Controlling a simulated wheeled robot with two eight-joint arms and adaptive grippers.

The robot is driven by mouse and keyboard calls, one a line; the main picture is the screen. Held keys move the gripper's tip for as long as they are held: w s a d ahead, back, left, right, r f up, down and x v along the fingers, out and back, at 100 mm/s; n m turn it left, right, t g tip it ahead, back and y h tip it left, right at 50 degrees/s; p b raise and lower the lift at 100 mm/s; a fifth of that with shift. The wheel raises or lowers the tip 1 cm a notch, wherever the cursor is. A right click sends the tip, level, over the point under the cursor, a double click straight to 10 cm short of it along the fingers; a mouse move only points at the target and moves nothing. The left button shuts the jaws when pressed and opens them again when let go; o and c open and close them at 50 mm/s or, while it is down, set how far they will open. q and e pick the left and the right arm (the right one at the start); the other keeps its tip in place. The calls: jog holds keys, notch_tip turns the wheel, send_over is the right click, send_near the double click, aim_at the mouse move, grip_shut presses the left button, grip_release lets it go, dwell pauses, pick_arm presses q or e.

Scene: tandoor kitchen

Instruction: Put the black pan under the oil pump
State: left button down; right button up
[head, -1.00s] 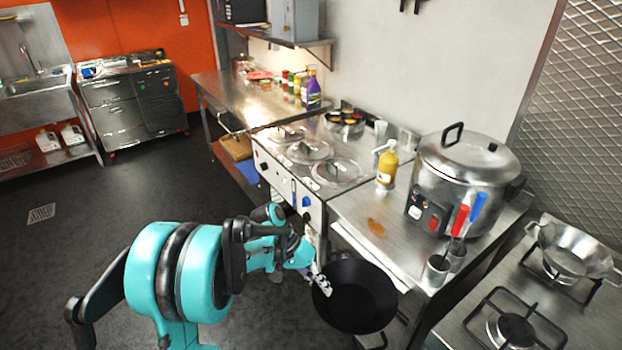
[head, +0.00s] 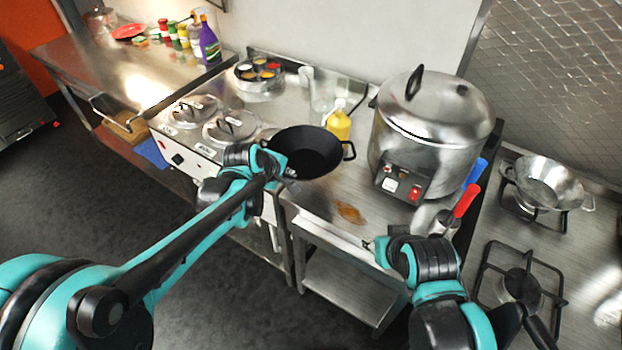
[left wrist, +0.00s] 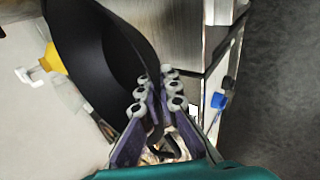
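The black pan (head: 308,150) is beside and in front of the yellow oil pump bottle (head: 339,126), overlapping its lower left in the head view. I cannot tell whether it touches the counter. My left gripper (head: 286,172) is shut on the pan's near rim or handle; its fingers (left wrist: 155,112) close there in the left wrist view, which also shows the pan (left wrist: 95,65) tilted. The bottle's yellow body (left wrist: 53,60) and white nozzle (left wrist: 28,76) show beyond the pan. My right gripper (head: 372,244) is low by the counter's front edge; its fingers are too small to read.
A big steel cooker (head: 430,135) stands right of the bottle. An orange-brown spill (head: 350,213) lies on the steel counter (head: 320,195). Lidded wells (head: 232,125) are to the left, and a round spice tin (head: 260,76) behind. Gas burners (head: 520,285) are at the right.

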aim_at(305, 173)
pick_arm(q)
jog(key=d+r, duration=0.1)
jog(key=d+r+n, duration=0.1)
jog(key=shift+w+d+y, duration=0.2)
jog(key=shift+d+y, duration=0.1)
jog(key=shift+d, duration=0.1)
jog(key=shift+w+d+f, duration=0.1)
jog(key=shift+d+f, duration=0.1)
notch_tip(305, 173, down, 9)
jog(key=b, duration=0.4)
jog(key=shift+f, duration=0.2)
jog(key=shift+r, duration=0.1)
jog(key=c, duration=2.2)
grip_release()
jog(key=shift+f, duration=0.2)
jog(key=shift+o, duration=1)
jog(key=shift+r, duration=0.1)
